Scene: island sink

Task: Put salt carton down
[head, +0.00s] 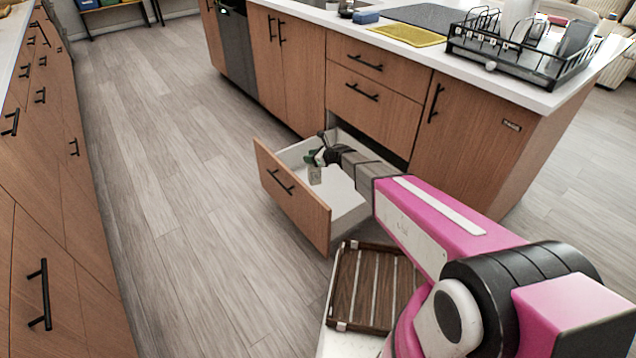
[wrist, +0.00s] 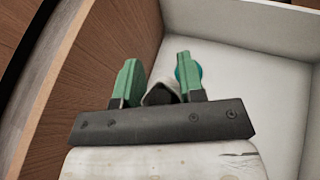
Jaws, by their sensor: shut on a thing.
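The salt carton (head: 315,176) is a small pale object inside the open drawer (head: 344,208), below my green fingers in the head view. My gripper (head: 318,157) reaches into the drawer from the right and is shut on the carton. In the wrist view, my gripper (wrist: 157,72) has a whitish, dark-marked part of the carton (wrist: 160,92) between its two fingers. A teal rounded patch (wrist: 198,72) shows behind the right finger; I cannot tell whether it belongs to the carton. Whether the carton touches the drawer floor is unclear.
The drawer's wooden front (head: 292,197) stands close on the left of the carton. The white drawer floor (wrist: 245,90) looks clear to the right in the wrist view. A dish rack (head: 530,62) and yellow mat (head: 408,34) lie on the counter above. The aisle floor (head: 180,180) is clear.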

